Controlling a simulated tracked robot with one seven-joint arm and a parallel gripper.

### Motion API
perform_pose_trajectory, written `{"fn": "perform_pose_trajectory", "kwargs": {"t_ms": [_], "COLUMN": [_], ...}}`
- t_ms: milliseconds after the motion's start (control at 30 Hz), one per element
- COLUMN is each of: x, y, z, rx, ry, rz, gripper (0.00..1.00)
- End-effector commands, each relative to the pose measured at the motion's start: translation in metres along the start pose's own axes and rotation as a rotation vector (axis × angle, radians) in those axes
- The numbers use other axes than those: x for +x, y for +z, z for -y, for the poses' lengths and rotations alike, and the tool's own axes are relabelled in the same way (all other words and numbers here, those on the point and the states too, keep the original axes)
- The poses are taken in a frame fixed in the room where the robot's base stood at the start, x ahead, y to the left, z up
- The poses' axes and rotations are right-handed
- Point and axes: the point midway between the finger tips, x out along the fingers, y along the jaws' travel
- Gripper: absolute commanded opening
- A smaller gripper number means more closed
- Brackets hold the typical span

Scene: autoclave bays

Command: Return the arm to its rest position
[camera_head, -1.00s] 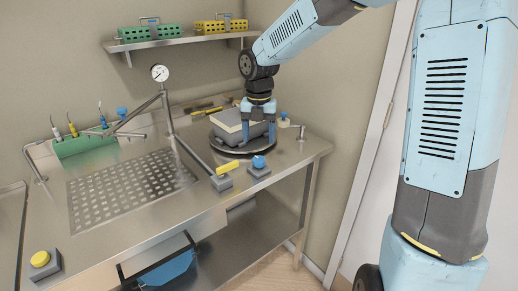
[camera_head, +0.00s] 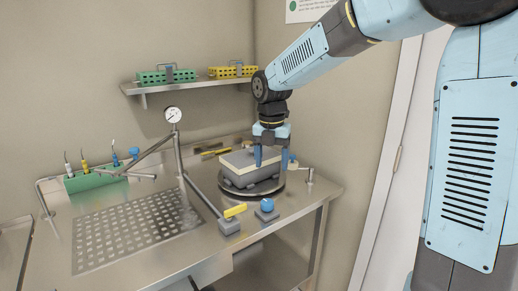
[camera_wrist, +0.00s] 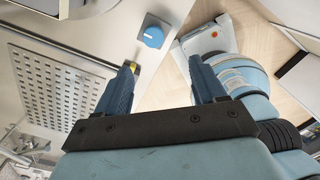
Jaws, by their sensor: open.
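My gripper (camera_head: 271,162) points down in the head view, open with nothing between its fingers. It is at the right end of a grey box with a pale lid (camera_head: 246,164). Its fingertips overlap the box's right end in the picture; I cannot tell whether they touch it. The box sits on a dark round plate (camera_head: 250,193) on the steel bench. In the wrist view, my gripper (camera_wrist: 163,78) has its two blue fingers spread wide, with bench edge and floor visible between them. My arm is bent and reaches in from the upper right.
The steel bench (camera_head: 190,262) carries a perforated panel (camera_head: 130,232), a gauge on a post (camera_head: 173,115), a yellow lever (camera_head: 234,211) and a blue knob (camera_head: 267,205). A green rack (camera_head: 95,181) stands at left. A wall shelf (camera_head: 190,86) holds green and yellow baskets.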

Motion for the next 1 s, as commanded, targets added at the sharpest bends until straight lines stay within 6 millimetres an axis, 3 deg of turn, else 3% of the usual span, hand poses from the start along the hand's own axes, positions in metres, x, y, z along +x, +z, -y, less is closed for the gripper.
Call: {"fn": "perform_pose_trajectory", "kwargs": {"t_ms": [467, 767, 1000], "x": [-0.043, -0.063, -0.069], "y": [-0.054, -0.097, -0.134], "z": [0.095, 0.157, 0.205], "rx": [1.016, 1.681, 2.201], "ry": [0.061, 0.248, 0.446], "rz": [0.189, 0.216, 0.124], "gripper": [0.7, 0.7, 0.7]}}
